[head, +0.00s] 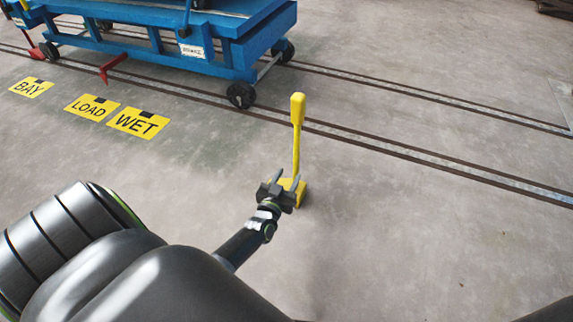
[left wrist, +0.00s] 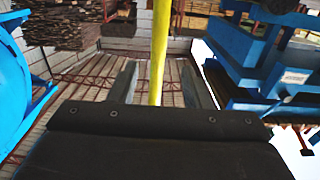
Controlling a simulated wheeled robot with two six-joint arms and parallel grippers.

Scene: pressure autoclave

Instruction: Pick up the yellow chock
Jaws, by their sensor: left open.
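The yellow chock (head: 297,140) stands on the concrete floor in the head view, with an upright handle topped by a thicker grip and a wedge base at the bottom. My left gripper (head: 282,178) is in front of the chock's lower part and hides some of its base. In the left wrist view the yellow handle (left wrist: 159,50) rises between the two open fingers (left wrist: 160,85). I cannot tell whether the fingers touch it. My right gripper is not in view.
A blue wheeled cart (head: 180,35) stands on floor rails at the back left, with red pieces beside it. Yellow BAY, LOAD and WET signs (head: 92,107) lie on the floor. The floor right of the chock is clear. Stacked timber (left wrist: 65,25) shows in the left wrist view.

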